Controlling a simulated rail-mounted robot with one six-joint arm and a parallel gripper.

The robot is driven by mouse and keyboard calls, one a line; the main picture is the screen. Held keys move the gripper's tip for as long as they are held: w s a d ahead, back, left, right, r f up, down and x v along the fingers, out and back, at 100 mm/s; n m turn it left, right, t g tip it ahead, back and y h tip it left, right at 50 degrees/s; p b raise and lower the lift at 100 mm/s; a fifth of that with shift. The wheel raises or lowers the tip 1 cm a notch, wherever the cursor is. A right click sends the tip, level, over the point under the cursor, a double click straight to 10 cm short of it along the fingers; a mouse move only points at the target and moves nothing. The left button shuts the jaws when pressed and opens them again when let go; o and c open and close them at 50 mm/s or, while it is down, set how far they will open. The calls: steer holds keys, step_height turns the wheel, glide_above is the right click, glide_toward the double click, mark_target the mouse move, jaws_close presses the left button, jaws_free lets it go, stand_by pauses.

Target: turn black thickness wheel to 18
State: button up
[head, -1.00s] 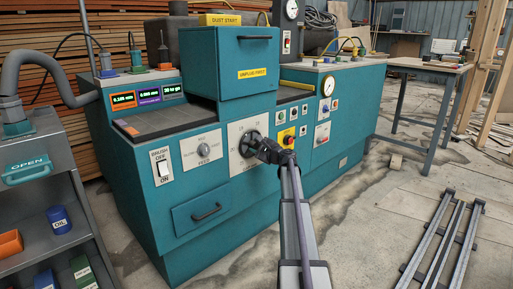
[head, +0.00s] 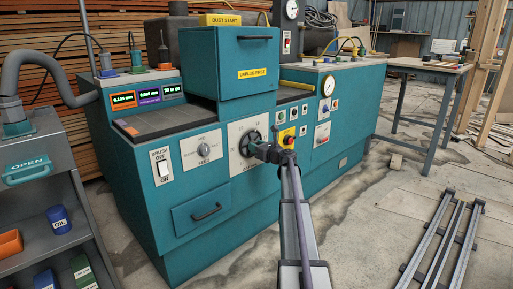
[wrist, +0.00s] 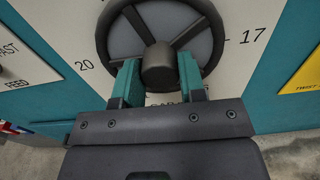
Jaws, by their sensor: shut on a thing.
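The black thickness wheel (head: 249,140) is a spoked handwheel on a pale dial plate (head: 236,132) on the front of the teal machine. In the wrist view the wheel (wrist: 201,22) fills the top middle, with a dark hub (wrist: 159,66). The numbers 20 on the left and 17 on the right show on the plate beside it; the lower marks are partly hidden. My gripper (head: 259,149) is at the wheel. In the wrist view its teal fingers (wrist: 159,82) stand on either side of the hub, shut on it. No pointer is clearly visible.
A brush switch (head: 163,168) and a feed knob (head: 204,151) sit left of the wheel. A yellow panel with a red button (head: 288,140) is close on the right. Small displays (head: 148,94) are above left. A drawer handle (head: 206,212) projects below.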

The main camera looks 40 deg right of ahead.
steer(key=shift+m, duration=0.8)
steer(key=o, duration=0.9)
steer(key=s, duration=0.7)
steer(key=s+d, duration=0.1)
steer(key=s, duration=0.2)
steer(key=shift+s, duration=0.4)
